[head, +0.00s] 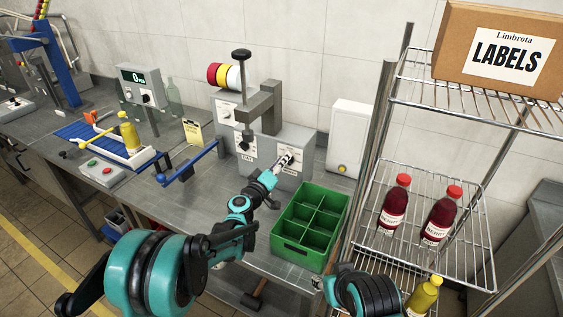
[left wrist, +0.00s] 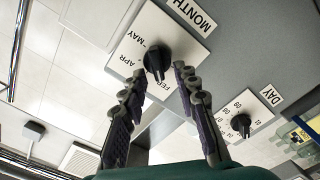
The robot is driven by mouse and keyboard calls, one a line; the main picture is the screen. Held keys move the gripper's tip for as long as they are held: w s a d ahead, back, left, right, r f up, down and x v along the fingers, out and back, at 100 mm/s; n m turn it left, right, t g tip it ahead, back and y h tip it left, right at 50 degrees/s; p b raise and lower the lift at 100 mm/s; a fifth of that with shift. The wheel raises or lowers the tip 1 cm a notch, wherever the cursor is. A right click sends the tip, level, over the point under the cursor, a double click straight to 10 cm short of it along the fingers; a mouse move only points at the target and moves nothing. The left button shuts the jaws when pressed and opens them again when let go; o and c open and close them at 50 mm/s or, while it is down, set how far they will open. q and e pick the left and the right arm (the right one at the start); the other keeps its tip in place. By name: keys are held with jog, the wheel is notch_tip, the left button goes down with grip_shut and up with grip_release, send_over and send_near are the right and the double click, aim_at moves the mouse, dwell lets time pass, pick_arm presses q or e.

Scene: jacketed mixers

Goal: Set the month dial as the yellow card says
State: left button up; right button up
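The month dial's black knob (left wrist: 158,60) sits on a white plate (left wrist: 190,32) marked MONTH, with MAY, APR and FEB legible; other marks are hidden. My left gripper (left wrist: 160,72) is open, with a finger on either side of the knob and gaps showing between. In the head view my left gripper (head: 284,161) is at the right-hand dial on the front of the grey machine (head: 262,147). The yellow card (head: 193,134) stands left of the machine; its writing is too small to read.
A DAY dial (left wrist: 240,123) is beside the month plate. A green divided crate (head: 310,228) stands in front of the machine. A wire rack (head: 395,215) with red bottles is at right. A blue rail (head: 190,163) lies left of the machine.

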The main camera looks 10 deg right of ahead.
pick_arm(q)
jog(key=v, duration=1.2)
dwell(0.3)
